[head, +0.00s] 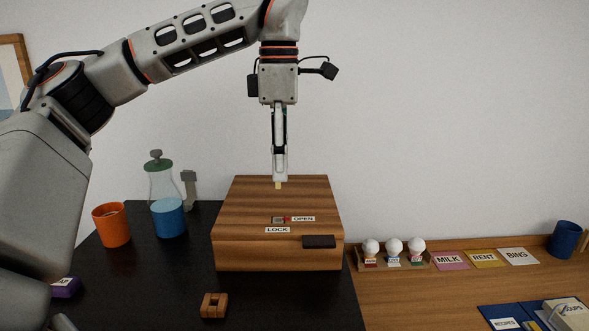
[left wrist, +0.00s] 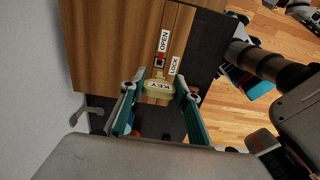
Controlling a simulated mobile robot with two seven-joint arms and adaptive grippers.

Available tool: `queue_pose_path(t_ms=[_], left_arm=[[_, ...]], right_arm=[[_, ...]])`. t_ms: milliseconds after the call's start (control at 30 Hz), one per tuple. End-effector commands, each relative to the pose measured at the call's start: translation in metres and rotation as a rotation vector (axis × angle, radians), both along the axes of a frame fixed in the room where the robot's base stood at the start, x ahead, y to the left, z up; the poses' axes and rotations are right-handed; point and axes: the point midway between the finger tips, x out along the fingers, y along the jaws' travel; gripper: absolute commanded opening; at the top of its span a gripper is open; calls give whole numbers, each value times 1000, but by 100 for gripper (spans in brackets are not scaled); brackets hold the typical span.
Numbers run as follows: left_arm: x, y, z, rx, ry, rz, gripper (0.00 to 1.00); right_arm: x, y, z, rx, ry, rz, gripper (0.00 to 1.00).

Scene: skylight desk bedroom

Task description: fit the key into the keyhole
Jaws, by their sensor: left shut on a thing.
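My left gripper (head: 279,180) hangs pointing down above the wooden box (head: 235,245), shut on the yellow key (head: 278,186). In the head view only the key's tip shows below the fingers. In the left wrist view the key (left wrist: 158,88), marked KEY, sits between the teal fingers of the gripper (left wrist: 160,98). The keyhole (head: 278,220) is a small dark fitting on the box's top, between the OPEN label (head: 303,219) and the LOCK label (head: 277,230). The keyhole also shows in the left wrist view (left wrist: 160,62), apart from the key.
An orange cup (head: 111,225), a flask of blue liquid (head: 168,217) and a small wooden block (head: 214,306) stand on the black desk (head: 150,285). To the right, small figures (head: 394,252) and labelled cards (head: 484,258) lie on a wooden surface.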

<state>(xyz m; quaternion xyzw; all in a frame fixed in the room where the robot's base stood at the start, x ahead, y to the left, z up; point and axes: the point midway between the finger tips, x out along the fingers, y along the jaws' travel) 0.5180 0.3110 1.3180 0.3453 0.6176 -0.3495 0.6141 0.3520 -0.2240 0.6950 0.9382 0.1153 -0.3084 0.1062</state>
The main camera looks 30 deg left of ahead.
Motion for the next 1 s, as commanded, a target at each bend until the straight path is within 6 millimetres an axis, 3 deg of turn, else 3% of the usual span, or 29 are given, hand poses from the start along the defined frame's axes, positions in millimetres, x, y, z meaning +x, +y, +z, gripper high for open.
queue_pose_path(t_ms=[400, 733, 1000], left_arm=[[0, 0, 0, 1, -3, 3, 11], [0, 0, -28, 0, 0, 2, 11], [0, 0, -49, 0, 0, 1, 11]], right_arm=[[0, 6, 0, 10, 2, -1, 0], [3, 6, -4, 7, -14, 12, 0], [10, 15, 4, 22, -45, 27, 0]])
